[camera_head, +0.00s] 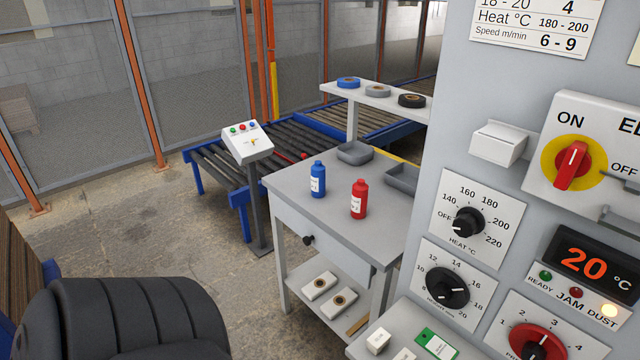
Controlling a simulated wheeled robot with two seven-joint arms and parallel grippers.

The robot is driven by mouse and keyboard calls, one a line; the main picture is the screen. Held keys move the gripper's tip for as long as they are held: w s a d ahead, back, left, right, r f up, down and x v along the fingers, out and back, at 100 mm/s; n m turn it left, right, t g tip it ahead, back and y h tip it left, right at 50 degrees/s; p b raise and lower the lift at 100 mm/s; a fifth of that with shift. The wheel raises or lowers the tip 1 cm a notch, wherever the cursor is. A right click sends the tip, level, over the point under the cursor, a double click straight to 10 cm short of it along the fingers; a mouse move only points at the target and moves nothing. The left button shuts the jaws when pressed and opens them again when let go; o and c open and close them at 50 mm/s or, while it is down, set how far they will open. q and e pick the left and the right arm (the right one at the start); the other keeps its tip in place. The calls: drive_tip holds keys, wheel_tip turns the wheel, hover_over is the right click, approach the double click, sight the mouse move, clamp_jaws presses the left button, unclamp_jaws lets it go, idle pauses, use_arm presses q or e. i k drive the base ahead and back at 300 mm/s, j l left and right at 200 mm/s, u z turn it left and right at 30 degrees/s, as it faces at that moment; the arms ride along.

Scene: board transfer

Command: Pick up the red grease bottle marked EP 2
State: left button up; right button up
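The red bottle (359,199) stands upright on the grey table (300,185), near the middle of its top. It has a white label with small dark print that I cannot read surely. A blue bottle (318,179) of like shape, also with a white label, stands upright to its left and a little farther back. The two bottles are apart. Neither of my grippers is in view, and nothing touches the red bottle.
Two grey trays (354,153) (402,178) lie behind the bottles. A raised shelf (335,90) holds several tape rolls. A button pedestal (247,143) and roller conveyor (290,140) stand behind left. A tall control panel (455,150) with knobs closes off the right. The table has a drawer and lower shelf.

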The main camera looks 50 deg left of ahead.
sight(359, 193)
drive_tip(key=k+j, duration=0.1)
drive_tip(key=j, duration=0.75)
drive_tip(key=k+j, duration=0.1)
drive_tip(key=j, duration=1.55)
drive_tip(key=k+j, duration=0.15)
drive_tip(key=j, duration=0.65)
